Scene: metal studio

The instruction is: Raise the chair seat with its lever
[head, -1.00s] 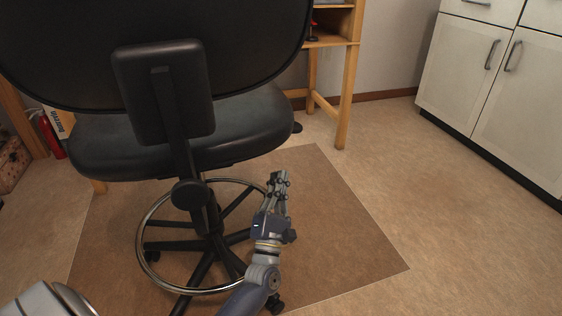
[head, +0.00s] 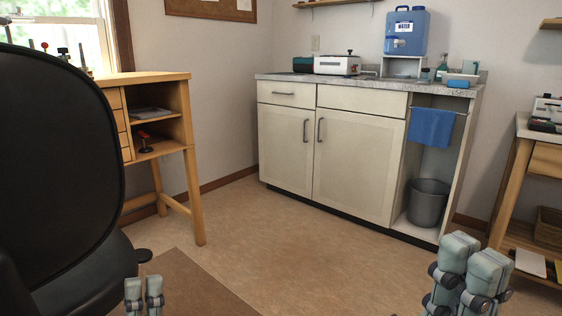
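The black office chair shows at the left edge, cut off by the frame. Its large dark backrest (head: 60,165) stands upright, and part of the padded seat (head: 95,280) shows below it. Nothing is seen between either pair of fingers.
A wooden workbench (head: 190,165) stands behind the chair. White cabinets (head: 355,165) line the back wall, with a blue towel (head: 431,128) and a grey bin (head: 428,203) at their right end. A wooden table (head: 515,185) is at the far right. The middle floor (head: 270,225) is clear.

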